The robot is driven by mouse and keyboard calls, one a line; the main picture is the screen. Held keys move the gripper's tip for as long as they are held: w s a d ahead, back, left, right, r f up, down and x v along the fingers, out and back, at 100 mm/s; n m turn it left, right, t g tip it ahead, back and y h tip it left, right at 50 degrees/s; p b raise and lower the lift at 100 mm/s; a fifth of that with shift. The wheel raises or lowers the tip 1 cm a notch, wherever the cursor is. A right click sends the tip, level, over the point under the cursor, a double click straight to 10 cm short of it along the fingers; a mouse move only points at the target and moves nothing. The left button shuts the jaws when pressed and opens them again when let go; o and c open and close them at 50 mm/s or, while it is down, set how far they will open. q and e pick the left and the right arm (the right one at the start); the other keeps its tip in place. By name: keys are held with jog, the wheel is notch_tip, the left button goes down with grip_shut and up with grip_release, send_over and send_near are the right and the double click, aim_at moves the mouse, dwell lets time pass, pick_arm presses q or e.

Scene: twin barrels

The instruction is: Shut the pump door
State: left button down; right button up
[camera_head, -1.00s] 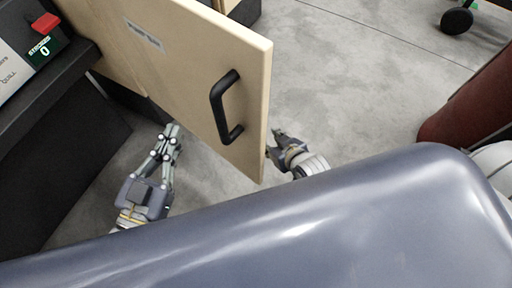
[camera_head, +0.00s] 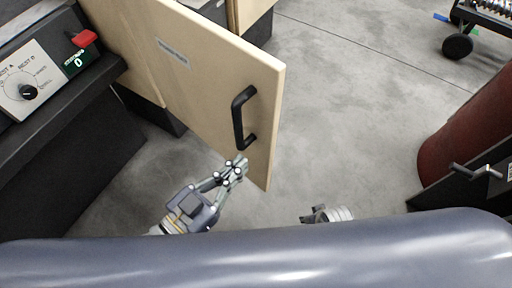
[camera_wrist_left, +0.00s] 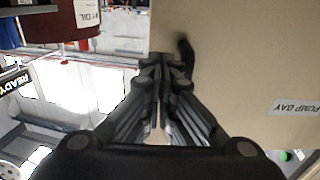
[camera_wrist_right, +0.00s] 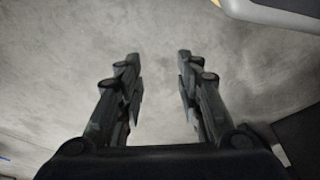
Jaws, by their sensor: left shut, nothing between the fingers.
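The pump door (camera_head: 190,75) is a pale wooden panel that stands swung open. It has a black bar handle (camera_head: 239,118) near its free edge and a small label. In the left wrist view the door (camera_wrist_left: 240,70) fills the right side, with its "PUMP BAY" label upside down. My left gripper (camera_head: 238,166) is shut and empty. Its tips are at the door's lower free edge, just below the handle; I cannot tell whether they touch. My right gripper (camera_head: 308,216) is low, right of the door and apart from it. In the right wrist view its fingers (camera_wrist_right: 158,62) are open over bare floor.
A dark control panel (camera_head: 60,75) with a knob and a red switch stands at the left. A dark red barrel (camera_head: 465,140) stands at the right, with a black handled part before it. The grey floor between door and barrel is clear.

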aim_at(265, 141)
pick_arm(q)
jog(key=x, duration=0.5)
jog(key=shift+w+d, duration=0.45)
jog(key=shift+d, duration=0.05)
pick_arm(e)
jog(key=shift+w+r, duration=0.25)
jog(key=shift+r, duration=0.75)
